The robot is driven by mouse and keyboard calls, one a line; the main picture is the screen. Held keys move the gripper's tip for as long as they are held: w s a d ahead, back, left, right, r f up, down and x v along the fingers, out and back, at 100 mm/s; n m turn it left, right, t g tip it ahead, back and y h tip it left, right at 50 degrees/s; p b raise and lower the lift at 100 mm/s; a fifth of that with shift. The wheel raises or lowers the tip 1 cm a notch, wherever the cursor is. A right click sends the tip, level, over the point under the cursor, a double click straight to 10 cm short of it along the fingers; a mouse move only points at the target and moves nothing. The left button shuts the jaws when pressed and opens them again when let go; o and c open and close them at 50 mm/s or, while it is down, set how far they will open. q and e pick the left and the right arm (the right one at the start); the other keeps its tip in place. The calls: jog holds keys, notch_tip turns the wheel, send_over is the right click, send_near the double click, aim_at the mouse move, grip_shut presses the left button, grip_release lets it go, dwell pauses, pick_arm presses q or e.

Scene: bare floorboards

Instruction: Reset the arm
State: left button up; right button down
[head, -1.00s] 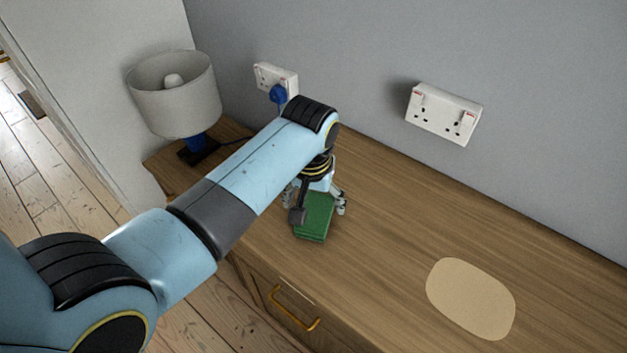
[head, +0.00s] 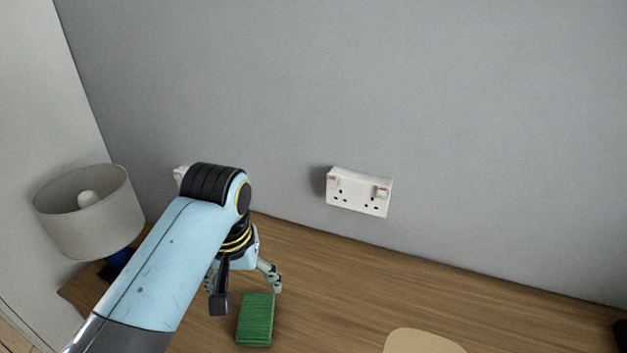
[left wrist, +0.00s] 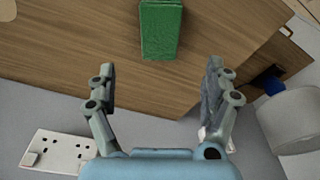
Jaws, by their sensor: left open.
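My left gripper (head: 240,285) is above the wooden cabinet top, near the wall, with its arm coming in from the lower left. In the left wrist view its two fingers (left wrist: 160,85) are spread wide with nothing between them. A green block-like object (head: 255,319) lies on the cabinet top just in front of the gripper, apart from it. It also shows in the left wrist view (left wrist: 160,28), beyond the fingertips. My right gripper is in neither view.
A double wall socket (head: 359,192) is on the grey wall. A pale rounded mat (head: 422,343) lies at the front.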

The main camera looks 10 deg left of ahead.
pick_arm(q)
jog(key=s+a+r+m+t, duration=0.1)
jog(key=s+a+r+m, duration=0.2)
jog(key=s, duration=0.7)
jog(key=s+a+r+m+t, duration=0.1)
jog(key=s+a+r, duration=0.2)
jog(key=s+r, duration=0.5)
notch_tip(320, 180, down, 35)
jog(key=s+a+g+b, duration=0.1)
jog(key=s+a+b, duration=0.15)
jog(key=b, duration=0.65)
jog(key=s+f+g+b, duration=0.1)
jog(key=s+f+b, duration=0.3)
jog(key=s+f, duration=0.5)
jog(key=s+f+b, duration=0.4)
jog(key=s+f, duration=0.6)
jog(key=f, duration=0.8)
jog(key=shift+s+a+n+g+b, duration=0.3)
jog(key=shift+a+n+g+b, duration=0.1)
jog(key=shift+a, duration=0.05)
